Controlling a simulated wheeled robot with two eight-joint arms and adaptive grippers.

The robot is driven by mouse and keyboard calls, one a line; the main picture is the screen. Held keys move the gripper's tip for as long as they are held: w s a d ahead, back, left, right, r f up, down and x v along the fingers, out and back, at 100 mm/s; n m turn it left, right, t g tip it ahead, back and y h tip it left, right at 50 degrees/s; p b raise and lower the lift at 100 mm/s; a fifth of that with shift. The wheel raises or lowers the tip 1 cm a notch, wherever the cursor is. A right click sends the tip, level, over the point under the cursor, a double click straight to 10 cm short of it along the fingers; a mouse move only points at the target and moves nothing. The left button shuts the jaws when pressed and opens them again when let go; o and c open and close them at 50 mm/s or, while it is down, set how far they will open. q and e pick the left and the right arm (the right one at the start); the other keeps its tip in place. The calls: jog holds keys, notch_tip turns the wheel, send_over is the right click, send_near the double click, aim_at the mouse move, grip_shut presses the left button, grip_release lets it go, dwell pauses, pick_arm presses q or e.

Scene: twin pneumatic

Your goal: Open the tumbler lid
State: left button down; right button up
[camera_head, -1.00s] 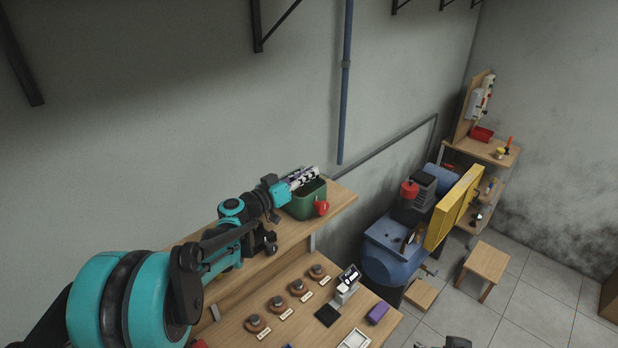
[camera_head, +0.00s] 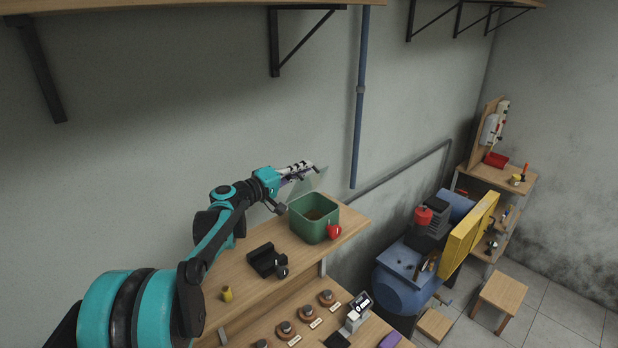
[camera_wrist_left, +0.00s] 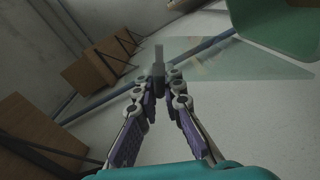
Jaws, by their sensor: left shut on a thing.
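The tumbler is a green open-topped box (camera_head: 307,228) with a red knob (camera_head: 334,232) on its front right, standing on the wooden shelf. Its top is uncovered and its dark inside shows. A clear lid (camera_head: 312,184) stands tilted up above its back edge; whether it is hinged there I cannot tell. My left gripper (camera_head: 309,168) is above and behind the tumbler. In the left wrist view its fingers (camera_wrist_left: 160,80) are shut on a dark grey handle (camera_wrist_left: 158,67) by the see-through lid (camera_wrist_left: 225,62). The green tumbler wall (camera_wrist_left: 275,25) shows at upper right. My right gripper is out of view.
A black holder (camera_head: 266,261) and a small yellow piece (camera_head: 227,294) sit on the shelf (camera_head: 345,222), left of the tumbler. Several round brown-based pieces (camera_head: 326,298) and a grey device (camera_head: 357,312) are on the lower bench. A blue compressor (camera_head: 398,290) stands to the right.

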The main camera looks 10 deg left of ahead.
pick_arm(q)
jog(key=shift+w+a+f+n+b, duration=0.1)
jog(key=shift+w+a+n+b, duration=0.1)
jog(key=shift+w+a+n, duration=0.45)
jog(key=shift+w+a+f+n+b, duration=0.1)
jog(key=shift+w+a+n+b, duration=0.15)
jog(key=shift+a+n, duration=0.65)
jog(key=shift+w+a+f+n+b, duration=0.1)
jog(key=shift+w+a+n+b, duration=0.05)
jog(key=shift+w+a+n, duration=0.5)
jog(key=shift+a, duration=0.15)
jog(key=c, duration=1.6)
grip_release()
jog(key=shift+c, duration=0.2)
jog(key=v, duration=1.2)
